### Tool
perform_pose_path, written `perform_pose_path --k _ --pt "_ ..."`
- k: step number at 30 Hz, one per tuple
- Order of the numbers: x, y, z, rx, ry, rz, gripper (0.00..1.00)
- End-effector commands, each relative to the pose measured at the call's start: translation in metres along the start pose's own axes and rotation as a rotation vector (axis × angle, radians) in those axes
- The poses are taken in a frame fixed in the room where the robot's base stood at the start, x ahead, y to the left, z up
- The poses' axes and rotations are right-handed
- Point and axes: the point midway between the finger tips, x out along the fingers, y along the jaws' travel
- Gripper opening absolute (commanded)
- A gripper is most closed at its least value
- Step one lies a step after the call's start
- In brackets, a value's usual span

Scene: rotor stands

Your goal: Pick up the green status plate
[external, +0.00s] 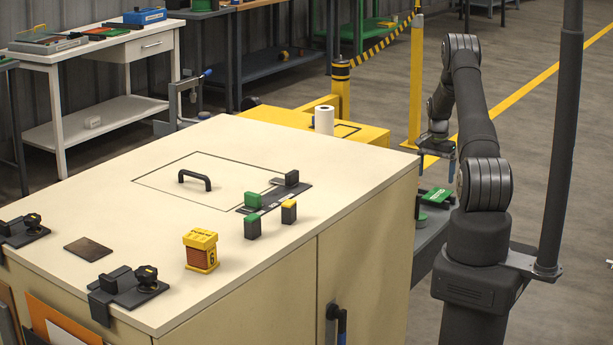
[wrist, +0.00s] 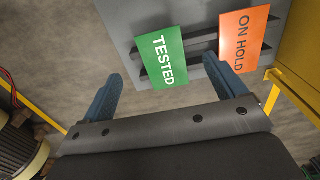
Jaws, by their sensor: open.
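The green status plate (wrist: 160,58), lettered TESTED, rests on a dark slotted rack on a grey surface in the wrist view. In the external view the green plate (external: 437,195) shows on a low grey shelf beside the cabinet, partly crowded by my arm. My gripper (wrist: 163,69) is open and empty, with one blue finger left of the green plate and the other to its right, near the gap to the orange plate. The plate seems to be beyond the fingertips; I cannot tell the exact distance.
An orange ON HOLD plate (wrist: 245,40) stands close right of the green one, very near my right finger. A yellow surface (wrist: 300,55) borders the right side. The cream cabinet (external: 340,190) with blocks and fixtures on top stands left of my arm.

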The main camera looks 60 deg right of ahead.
Motion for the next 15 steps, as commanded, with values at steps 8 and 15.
perform_pose_path --k 8,15 --pt "0.019 0.000 0.000 0.000 0.000 0.000 0.89" --pt "0.051 0.000 0.003 0.000 -0.001 0.001 0.89"
